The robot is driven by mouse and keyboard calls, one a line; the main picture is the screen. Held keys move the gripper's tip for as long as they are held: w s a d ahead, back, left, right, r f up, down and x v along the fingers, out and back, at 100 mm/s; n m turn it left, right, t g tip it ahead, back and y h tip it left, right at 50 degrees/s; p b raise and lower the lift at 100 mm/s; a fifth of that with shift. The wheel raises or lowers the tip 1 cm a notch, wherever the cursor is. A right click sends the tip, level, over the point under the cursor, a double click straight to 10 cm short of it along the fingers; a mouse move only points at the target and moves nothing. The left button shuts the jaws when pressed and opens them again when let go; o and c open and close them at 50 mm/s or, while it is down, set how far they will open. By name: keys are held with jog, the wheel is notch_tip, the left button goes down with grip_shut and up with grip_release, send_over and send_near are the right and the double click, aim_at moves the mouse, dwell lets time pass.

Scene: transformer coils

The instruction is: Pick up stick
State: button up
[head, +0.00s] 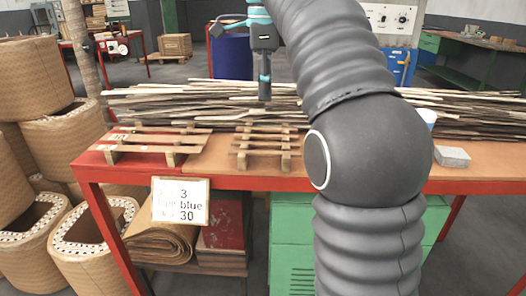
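A long pile of thin wooden sticks (190,100) lies across the back of the red-framed table (300,184). The sticks are brown and grey, and my arm hides part of the pile. My gripper (265,94) points down in front of the pile, above the right wooden rack. It shows edge-on as one narrow dark shape, so I cannot see whether its fingers are apart. No stick is clearly visible in it. A left wooden rack (158,143) and a right wooden rack (265,146) stand at the table's front, with slats or sticks lying across them.
A grey block (451,156) and a white cup-like object (428,117) are on the table's right. A sign (180,202) hangs at the front edge. Brown coils (62,139) stack at the left. A green cabinet (291,240) stands beneath. Bare tabletop shows between the racks.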

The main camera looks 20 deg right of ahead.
aim_at(265, 152)
notch_tip(265, 152, down, 14)
jog(key=b, duration=0.2)
jog(key=shift+s+a+r+b, duration=0.1)
jog(key=shift+s+r+b, duration=0.05)
jog(key=shift+r+b, duration=0.15)
dwell(0.3)
grip_shut()
